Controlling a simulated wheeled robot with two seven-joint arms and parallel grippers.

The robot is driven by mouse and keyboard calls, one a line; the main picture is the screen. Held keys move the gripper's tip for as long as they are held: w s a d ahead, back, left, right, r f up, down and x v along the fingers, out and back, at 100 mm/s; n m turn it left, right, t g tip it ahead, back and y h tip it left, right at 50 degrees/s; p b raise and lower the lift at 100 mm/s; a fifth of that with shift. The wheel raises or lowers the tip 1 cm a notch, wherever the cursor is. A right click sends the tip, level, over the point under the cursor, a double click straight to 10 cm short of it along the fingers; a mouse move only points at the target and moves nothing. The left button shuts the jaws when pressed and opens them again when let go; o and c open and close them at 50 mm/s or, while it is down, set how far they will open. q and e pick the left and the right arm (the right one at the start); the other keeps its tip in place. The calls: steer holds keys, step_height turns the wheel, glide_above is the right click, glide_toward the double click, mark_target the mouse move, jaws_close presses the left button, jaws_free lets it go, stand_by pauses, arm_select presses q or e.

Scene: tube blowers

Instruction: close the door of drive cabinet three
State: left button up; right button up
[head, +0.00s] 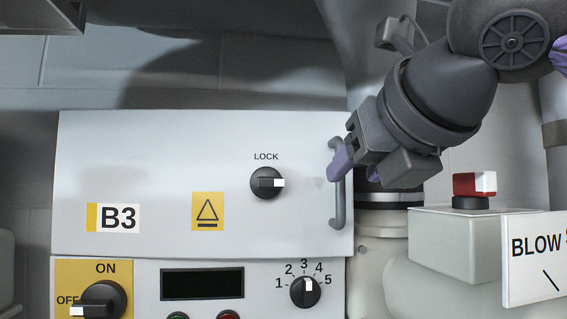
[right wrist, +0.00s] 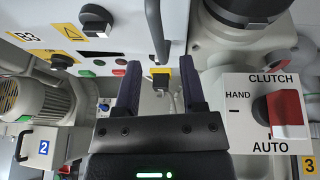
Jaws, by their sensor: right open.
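I cannot tell whether the door sits flush. A grey upright bar handle (head: 338,205) is at its right edge. My right gripper (head: 357,168) is open at the upper part of this handle, one purple finger overlapping it in the head view. In the right wrist view the open fingers (right wrist: 161,66) are spread, with the handle (right wrist: 155,30) lying ahead between them; contact is not clear. My left gripper is not in view.
Below the door is a control panel (head: 260,270) with an ON/OFF knob (head: 103,299), a dark display and a numbered dial (head: 306,291). A red and white switch (head: 474,184) on a grey box stands right of the gripper. A CLUTCH selector (right wrist: 278,112) is close right in the wrist view.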

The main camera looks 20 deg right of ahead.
mark_target(341, 214)
steer(key=x, duration=0.3)
steer(key=p+x, duration=0.1)
steer(key=x, duration=0.1)
steer(key=shift+w+r, duration=0.15)
steer(key=shift+r, duration=0.3)
jaws_close()
steer(key=shift+d, duration=0.1)
stand_by(0.9)
